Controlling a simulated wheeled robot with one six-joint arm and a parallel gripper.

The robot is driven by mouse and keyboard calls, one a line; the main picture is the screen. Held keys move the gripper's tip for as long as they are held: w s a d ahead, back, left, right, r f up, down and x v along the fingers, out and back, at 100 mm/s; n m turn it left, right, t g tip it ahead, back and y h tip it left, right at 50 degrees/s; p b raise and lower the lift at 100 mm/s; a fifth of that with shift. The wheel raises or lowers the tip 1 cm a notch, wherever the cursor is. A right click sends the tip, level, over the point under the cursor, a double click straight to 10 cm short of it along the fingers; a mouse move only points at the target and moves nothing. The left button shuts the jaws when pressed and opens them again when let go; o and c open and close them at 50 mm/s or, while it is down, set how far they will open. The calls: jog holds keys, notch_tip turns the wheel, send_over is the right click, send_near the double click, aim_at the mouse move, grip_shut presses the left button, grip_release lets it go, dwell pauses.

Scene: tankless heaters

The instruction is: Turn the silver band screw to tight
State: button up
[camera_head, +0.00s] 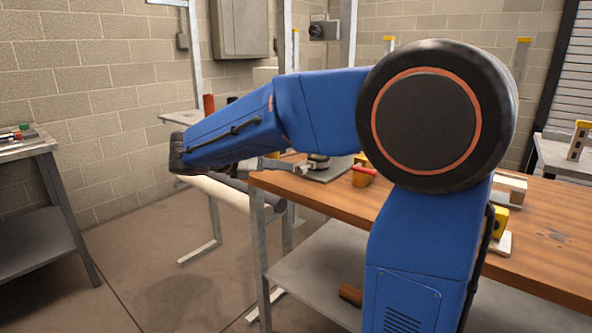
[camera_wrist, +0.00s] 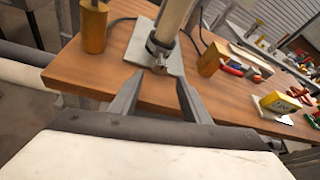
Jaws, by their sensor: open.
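In the wrist view a pale pipe (camera_wrist: 174,20) rises from a grey plate (camera_wrist: 140,46) on the wooden bench. A silver band (camera_wrist: 157,47) goes around the pipe near its base. Its screw (camera_wrist: 160,66) seems to be the small brownish part at the band's near side; its exact turn is too small to read. My gripper (camera_wrist: 160,80) is open, its two fingers on either side of the view below the screw, with nothing between them. In the head view my gripper (camera_head: 302,167) is small and partly hidden by my arm, close to the plate (camera_head: 333,172).
Floor at left is clear.

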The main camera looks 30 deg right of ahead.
aim_at(298, 169)
jog(key=x, duration=0.8)
jog(key=shift+d, duration=0.1)
jog(key=c, duration=1)
